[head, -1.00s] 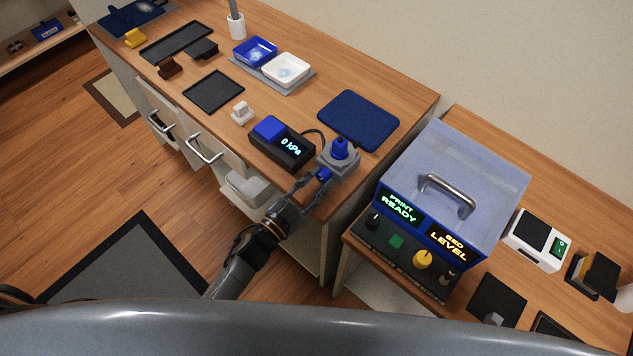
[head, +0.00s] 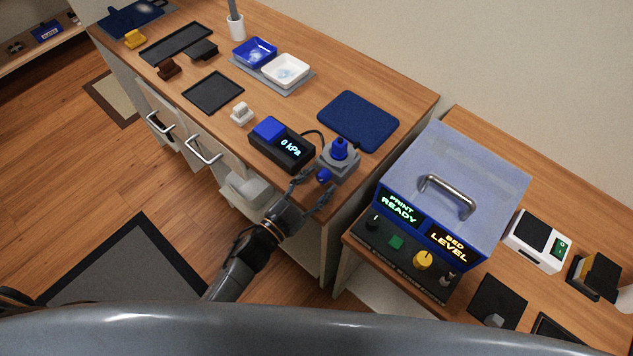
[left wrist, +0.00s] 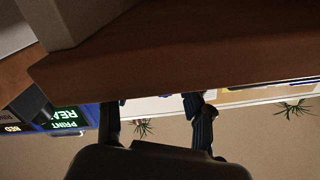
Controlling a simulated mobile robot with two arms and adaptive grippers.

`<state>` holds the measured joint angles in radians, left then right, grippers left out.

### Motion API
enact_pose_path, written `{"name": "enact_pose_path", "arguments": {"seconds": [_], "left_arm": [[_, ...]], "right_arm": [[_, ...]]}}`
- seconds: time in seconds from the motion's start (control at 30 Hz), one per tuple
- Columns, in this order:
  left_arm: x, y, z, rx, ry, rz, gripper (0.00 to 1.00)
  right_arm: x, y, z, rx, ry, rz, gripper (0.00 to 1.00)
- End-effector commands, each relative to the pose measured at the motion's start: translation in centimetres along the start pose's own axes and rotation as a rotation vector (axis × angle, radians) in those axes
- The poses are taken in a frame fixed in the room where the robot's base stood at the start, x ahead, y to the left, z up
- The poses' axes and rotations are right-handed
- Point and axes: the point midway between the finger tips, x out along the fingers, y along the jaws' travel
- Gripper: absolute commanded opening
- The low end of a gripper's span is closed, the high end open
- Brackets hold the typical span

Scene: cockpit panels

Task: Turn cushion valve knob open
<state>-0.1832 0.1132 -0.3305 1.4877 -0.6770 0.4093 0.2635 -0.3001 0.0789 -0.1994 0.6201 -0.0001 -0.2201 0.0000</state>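The cushion valve is a grey block (head: 343,168) with a blue top piece (head: 339,149), at the front right corner of the wooden desk in the head view. A small blue knob (head: 324,175) sticks out of its front side. My left gripper (head: 312,187) is just in front of this knob with its fingers spread apart. I cannot tell whether a finger touches the knob. In the left wrist view the left gripper (left wrist: 157,105) shows two separated fingers with nothing visible between them; the knob is not seen there. My right gripper is out of view.
A pressure display (head: 283,145) reading 0 kPa is left of the valve, joined by a cable. A blue mat (head: 358,120) lies behind. A printer-like box (head: 450,190) with a handle stands right, across a gap. The desk edge is close to my left gripper.

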Motion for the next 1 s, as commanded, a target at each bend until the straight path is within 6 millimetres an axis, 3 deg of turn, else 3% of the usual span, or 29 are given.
{"name": "enact_pose_path", "arguments": {"seconds": [0.27, 0.7, 1.0], "left_arm": [[0.0, -0.7, -1.3, 0.005, 0.003, 0.000, 0.51], [0.2, -3.6, -8.0, 0.003, 0.003, 0.001, 0.51], [0.2, -4.1, -9.1, 0.000, 0.000, 0.000, 0.51]], "right_arm": [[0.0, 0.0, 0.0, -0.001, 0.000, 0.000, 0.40], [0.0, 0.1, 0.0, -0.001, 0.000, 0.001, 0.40], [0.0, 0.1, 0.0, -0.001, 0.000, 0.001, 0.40]]}}
